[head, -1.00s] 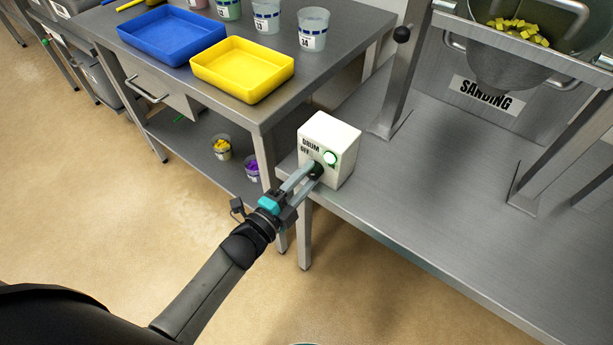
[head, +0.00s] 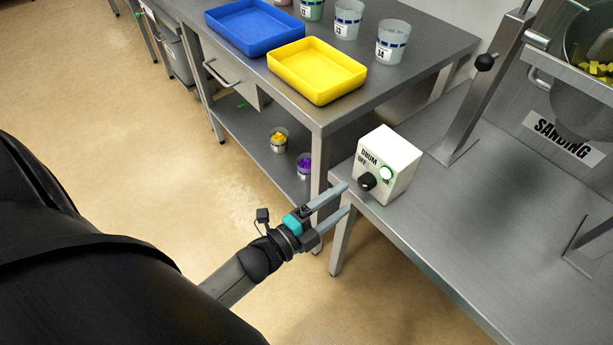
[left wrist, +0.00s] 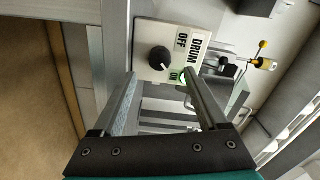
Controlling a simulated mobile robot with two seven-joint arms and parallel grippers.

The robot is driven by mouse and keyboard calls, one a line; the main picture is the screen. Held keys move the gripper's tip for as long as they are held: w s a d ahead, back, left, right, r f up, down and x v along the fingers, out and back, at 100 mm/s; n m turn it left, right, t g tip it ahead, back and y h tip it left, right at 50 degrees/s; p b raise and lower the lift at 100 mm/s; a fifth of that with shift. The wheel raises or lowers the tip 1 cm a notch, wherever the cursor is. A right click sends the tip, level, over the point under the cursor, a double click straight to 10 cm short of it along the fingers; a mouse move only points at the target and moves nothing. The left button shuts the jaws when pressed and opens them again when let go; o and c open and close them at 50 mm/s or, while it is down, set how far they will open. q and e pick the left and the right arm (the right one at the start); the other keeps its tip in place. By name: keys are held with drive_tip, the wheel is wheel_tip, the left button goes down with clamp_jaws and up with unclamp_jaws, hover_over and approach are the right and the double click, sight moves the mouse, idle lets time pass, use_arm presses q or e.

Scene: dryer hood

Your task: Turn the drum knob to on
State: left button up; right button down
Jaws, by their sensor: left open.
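The white drum control box (head: 398,157) stands on the left end of the steel bench, marked DRUM and OFF. The area by ON looks green. My left gripper (head: 349,198) is open and empty, in front of the box and apart from the knob. My right gripper is not in view.
The steel bench (head: 470,235) carries the drum stand labelled SANDING (head: 562,136), at right. A second table at left holds a blue tray (head: 255,48), a yellow tray (head: 318,93) and several cups. Floor in front is open.

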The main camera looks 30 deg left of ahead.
use_arm(q)
drive_tip(key=v, duration=0.9)
drive_tip(key=shift+s+p, duration=0.15)
drive_tip(key=shift+p, duration=0.25)
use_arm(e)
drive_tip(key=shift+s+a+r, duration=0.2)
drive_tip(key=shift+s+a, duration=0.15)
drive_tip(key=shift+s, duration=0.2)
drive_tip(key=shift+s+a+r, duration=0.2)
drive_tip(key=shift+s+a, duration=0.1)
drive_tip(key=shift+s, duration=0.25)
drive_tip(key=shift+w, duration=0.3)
